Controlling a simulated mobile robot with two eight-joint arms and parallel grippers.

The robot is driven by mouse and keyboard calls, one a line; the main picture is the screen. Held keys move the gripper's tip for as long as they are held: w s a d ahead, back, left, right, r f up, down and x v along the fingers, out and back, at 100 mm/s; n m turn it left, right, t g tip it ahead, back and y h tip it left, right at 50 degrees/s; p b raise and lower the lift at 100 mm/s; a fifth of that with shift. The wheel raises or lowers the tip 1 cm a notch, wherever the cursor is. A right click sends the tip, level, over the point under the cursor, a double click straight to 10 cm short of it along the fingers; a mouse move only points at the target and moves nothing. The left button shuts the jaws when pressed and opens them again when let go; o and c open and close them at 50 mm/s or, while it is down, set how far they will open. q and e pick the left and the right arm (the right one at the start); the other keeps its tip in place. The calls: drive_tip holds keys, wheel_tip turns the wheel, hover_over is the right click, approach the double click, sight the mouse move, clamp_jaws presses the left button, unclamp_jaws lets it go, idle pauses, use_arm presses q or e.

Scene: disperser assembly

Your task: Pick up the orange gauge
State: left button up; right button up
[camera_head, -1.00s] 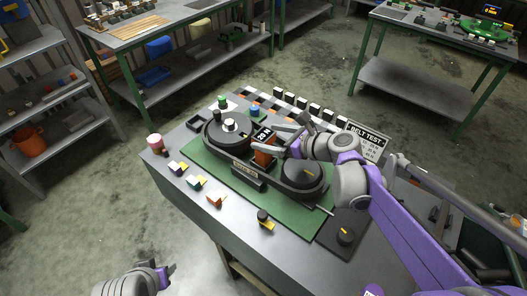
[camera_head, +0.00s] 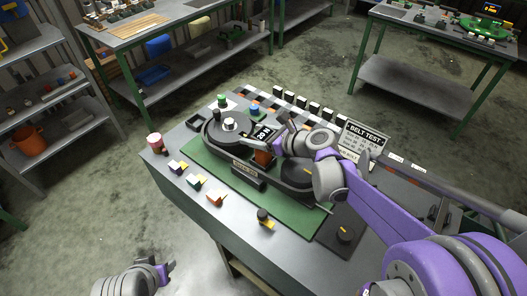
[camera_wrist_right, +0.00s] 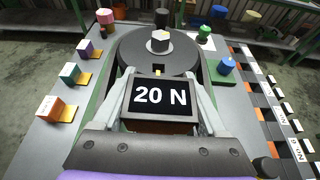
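The orange gauge (camera_head: 263,158) stands upright on the dark belt rig, between its two round pulleys. Its black "20 N" display also shows in the right wrist view (camera_wrist_right: 161,97). My right gripper (camera_head: 267,134) straddles the gauge, one finger along each side. In the wrist view the fingers lie close along both sides of the display; whether they press on the gauge I cannot tell. The fingers and wrist hide part of its orange body. My left gripper (camera_head: 169,269) is away from the bench at the bottom left, with nothing visible in it; its opening is unclear.
The rig (camera_head: 247,172) sits on a green mat (camera_head: 300,217) on the grey bench. Small colored blocks (camera_head: 194,181) line the near side. A "BELT TEST" sign (camera_head: 365,139) and a row of black-and-white pieces (camera_head: 301,103) stand at the far side.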

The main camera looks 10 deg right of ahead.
clamp_jaws()
